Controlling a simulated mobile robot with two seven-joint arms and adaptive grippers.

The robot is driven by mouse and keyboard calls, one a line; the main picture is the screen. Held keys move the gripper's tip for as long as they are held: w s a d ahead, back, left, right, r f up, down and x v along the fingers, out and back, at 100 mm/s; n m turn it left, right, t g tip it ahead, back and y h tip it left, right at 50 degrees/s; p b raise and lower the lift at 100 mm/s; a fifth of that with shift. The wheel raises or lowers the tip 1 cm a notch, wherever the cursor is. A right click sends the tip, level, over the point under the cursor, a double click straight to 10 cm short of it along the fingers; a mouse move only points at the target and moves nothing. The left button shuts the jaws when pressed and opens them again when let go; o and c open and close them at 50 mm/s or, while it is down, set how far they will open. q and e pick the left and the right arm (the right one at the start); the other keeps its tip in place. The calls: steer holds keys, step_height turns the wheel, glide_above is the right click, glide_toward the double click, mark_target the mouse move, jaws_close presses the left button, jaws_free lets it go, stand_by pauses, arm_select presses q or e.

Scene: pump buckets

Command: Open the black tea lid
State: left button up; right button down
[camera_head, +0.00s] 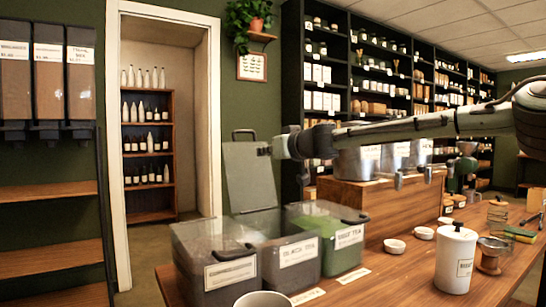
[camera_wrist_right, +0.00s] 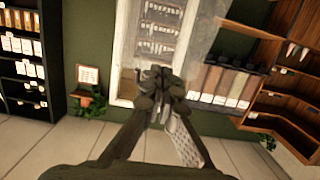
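The black tea bin (camera_head: 290,262) is the middle one of three clear bins on the wooden counter. Its grey-green lid (camera_head: 250,176) stands up nearly vertical behind the bin, with the dark handle (camera_head: 243,133) at its top edge. My right arm reaches in from the right, and my right gripper (camera_head: 268,150) is beside the upper right part of the lid. I cannot tell whether they touch. In the right wrist view the fingers of the right gripper (camera_wrist_right: 160,78) are together, with nothing seen between them. My left gripper is not in view.
Bins with lids down flank it on the left (camera_head: 215,265) and right (camera_head: 330,235). Metal containers (camera_head: 357,163) stand on a wooden riser (camera_head: 385,205) below my right arm. A white canister (camera_head: 456,262) and small bowls (camera_head: 394,246) are on the counter's right.

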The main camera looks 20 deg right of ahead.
steer(key=a+f+v, duration=0.1)
steer(key=v, duration=0.5)
steer(key=shift+s+d, duration=0.4)
steer(key=shift+d, duration=0.15)
